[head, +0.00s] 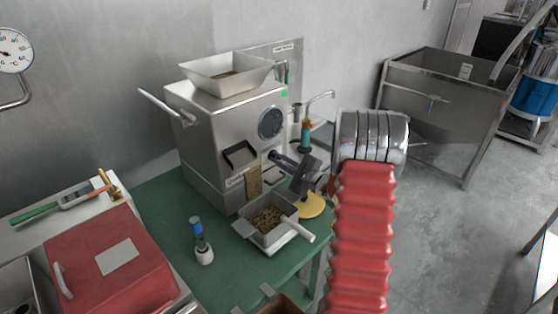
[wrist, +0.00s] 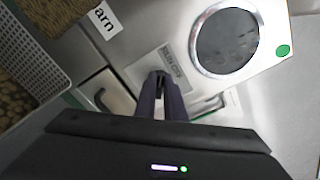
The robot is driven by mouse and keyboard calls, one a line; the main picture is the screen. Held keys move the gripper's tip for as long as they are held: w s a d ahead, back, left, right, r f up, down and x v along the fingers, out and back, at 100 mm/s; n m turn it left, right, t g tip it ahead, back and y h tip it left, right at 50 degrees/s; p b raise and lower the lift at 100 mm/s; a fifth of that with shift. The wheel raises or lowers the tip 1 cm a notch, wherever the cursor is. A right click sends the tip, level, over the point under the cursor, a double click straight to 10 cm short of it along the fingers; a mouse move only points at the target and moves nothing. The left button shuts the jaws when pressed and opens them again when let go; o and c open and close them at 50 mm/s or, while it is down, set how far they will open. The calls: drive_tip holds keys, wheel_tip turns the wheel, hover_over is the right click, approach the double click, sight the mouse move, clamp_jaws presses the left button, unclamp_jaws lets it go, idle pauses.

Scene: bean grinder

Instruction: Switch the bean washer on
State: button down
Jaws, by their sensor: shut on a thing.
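The bean washer is most likely the metal box machine (head: 215,130) on the green table, with a hopper on top and a round dark window. The window (wrist: 228,42) also shows in the wrist view, with a green dot beside it. My gripper (head: 273,155) is at the machine's front, below the window. In the wrist view its dark fingers (wrist: 161,78) are close together over a small label plate (wrist: 150,70). They are shut on a small part there, perhaps the switch; the tips hide it. Its on or off position cannot be told.
A metal tray of beans (head: 268,238) stands below the machine's front. A blue-topped bottle (head: 201,242) stands left of it, and a yellow disc (head: 312,205) lies to its right. A red box (head: 100,262) is at lower left. Open floor lies on the right.

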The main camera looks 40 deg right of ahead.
drive_tip(key=c, duration=1.8)
unclamp_jaws()
drive_tip(key=shift+c, duration=0.2)
drive_tip(key=s+d, duration=0.2)
drive_tip(key=s, duration=1.1)
drive_tip(key=shift+s, duration=0.35)
drive_tip(key=shift+f, duration=0.1)
